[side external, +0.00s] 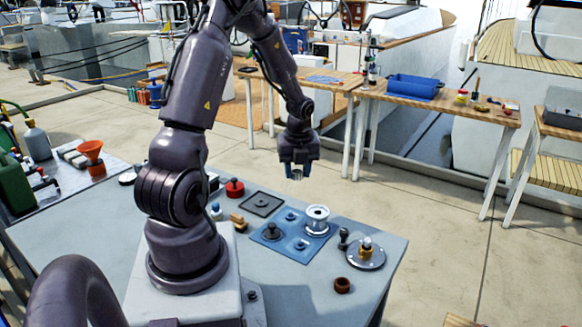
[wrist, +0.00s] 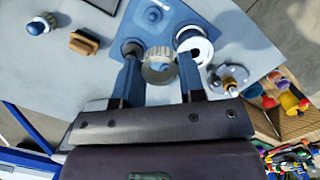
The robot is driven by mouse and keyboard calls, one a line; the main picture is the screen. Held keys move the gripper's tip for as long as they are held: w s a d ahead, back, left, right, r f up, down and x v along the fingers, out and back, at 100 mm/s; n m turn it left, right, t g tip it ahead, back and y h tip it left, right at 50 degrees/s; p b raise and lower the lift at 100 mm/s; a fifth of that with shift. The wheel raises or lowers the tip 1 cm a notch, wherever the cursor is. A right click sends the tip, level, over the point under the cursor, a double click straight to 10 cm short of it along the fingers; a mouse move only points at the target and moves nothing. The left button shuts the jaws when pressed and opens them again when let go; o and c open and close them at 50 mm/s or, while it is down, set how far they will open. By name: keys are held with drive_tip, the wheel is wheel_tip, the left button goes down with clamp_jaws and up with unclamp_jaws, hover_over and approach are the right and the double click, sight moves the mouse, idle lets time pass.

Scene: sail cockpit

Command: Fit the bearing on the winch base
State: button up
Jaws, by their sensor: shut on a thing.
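My gripper (side external: 297,174) hangs above the far edge of the grey worktable, clear of everything on it. The bearing shows in the side view (side external: 296,175) as a small pale piece at the fingertips. The winch base (side external: 368,262), a round grey flange with a brass-coloured centre post, sits on the table at the right. It also shows in the wrist view (wrist: 236,80), right of the fingers. The bearing is well apart from the base.
A silver drum (side external: 317,220) stands on a blue mat (side external: 284,254) with several dark knobs. A dark upright tool (side external: 344,239) is beside the base, and a brown ring (side external: 343,285) lies nearer. A red pot (side external: 235,188) and wooden brush (side external: 238,222) are left of the mat.

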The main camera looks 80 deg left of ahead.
drive_tip(key=w+d+f+m, duration=0.2)
drive_tip(key=w+d+m, duration=0.1)
drive_tip(key=w+d, duration=0.45)
drive_tip(key=m, duration=0.2)
hover_over(368, 240)
drive_tip(key=shift+s+a+f, duration=0.1)
drive_tip(key=shift+s+f, duration=0.1)
drive_tip(key=shift+f, duration=0.35)
drive_tip(key=shift+s+a+f, duration=0.1)
drive_tip(key=shift+s+f, duration=0.05)
drive_tip(key=shift+f, duration=0.35)
drive_tip(key=shift+w+d+f+t, duration=0.1)
drive_tip(key=shift+w+d+t, duration=0.15)
drive_tip(key=shift+d+t, duration=0.05)
drive_tip(key=shift+w+a+f+n, duration=0.1)
drive_tip(key=shift+w+a+n, duration=0.05)
drive_tip(key=shift+n, duration=0.15)
drive_tip(key=shift+f, duration=1.4)
drive_tip(key=shift+f, duration=1.6)
